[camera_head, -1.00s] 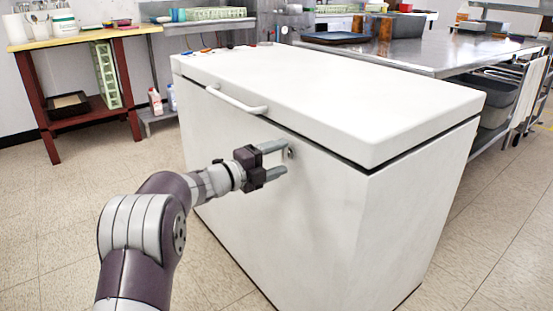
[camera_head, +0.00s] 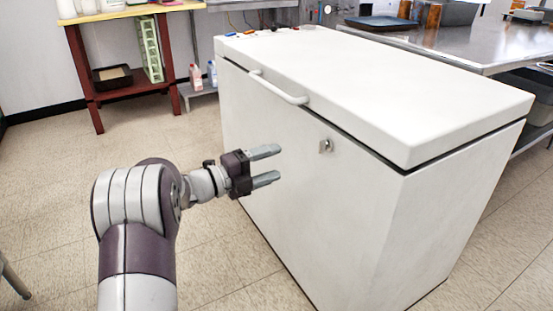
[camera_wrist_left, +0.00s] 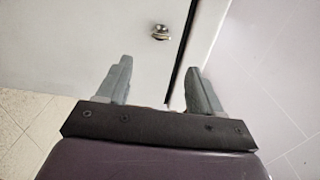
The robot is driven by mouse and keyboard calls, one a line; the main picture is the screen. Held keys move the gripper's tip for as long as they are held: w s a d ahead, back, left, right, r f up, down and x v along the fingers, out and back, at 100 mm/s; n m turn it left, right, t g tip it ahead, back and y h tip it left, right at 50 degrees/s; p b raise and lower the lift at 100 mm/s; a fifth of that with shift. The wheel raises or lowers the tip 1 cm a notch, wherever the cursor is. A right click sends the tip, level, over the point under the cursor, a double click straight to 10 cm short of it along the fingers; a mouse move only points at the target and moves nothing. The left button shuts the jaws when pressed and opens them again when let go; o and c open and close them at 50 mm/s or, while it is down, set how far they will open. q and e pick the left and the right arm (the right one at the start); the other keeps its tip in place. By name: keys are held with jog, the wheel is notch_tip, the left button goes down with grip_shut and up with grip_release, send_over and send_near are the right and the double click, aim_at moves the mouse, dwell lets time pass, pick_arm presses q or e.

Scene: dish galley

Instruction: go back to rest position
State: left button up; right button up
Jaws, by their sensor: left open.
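My left gripper (camera_head: 266,166) is open and empty in front of the white chest freezer (camera_head: 300,200). In the head view its fingers point right, toward the freezer's front face, and stand apart from the metal lock (camera_head: 326,146). In the left wrist view the two open fingers (camera_wrist_left: 158,85) have nothing between them, and the lock (camera_wrist_left: 160,33) shows beyond them on the white front. The freezer lid is shut, with a white handle (camera_head: 278,88) along its front edge. My right gripper is not in view.
A wooden-topped table with red legs (camera_head: 85,75) stands at the back left, with a dark tray (camera_head: 112,76) on its lower shelf. A steel counter (camera_head: 450,48) is at the back right. Tiled floor (camera_head: 60,190) is open on the left.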

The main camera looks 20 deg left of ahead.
pick_arm(q)
jog(key=s+a+f+n+g+y+p, duration=0.1)
jog(key=a+f+n+g+y, duration=0.1)
jog(key=a+f+n+y, duration=1.2)
jog(key=s+d+n+g+h+p, duration=0.4)
jog(key=s+d+n+g, duration=0.8)
jog(key=s+d, duration=1)
notch_tip(320, 180, up, 40)
jog(key=s+t+y+p, duration=0.1)
jog(key=p, duration=3.8)
jog(key=shift+s+d, duration=0.2)
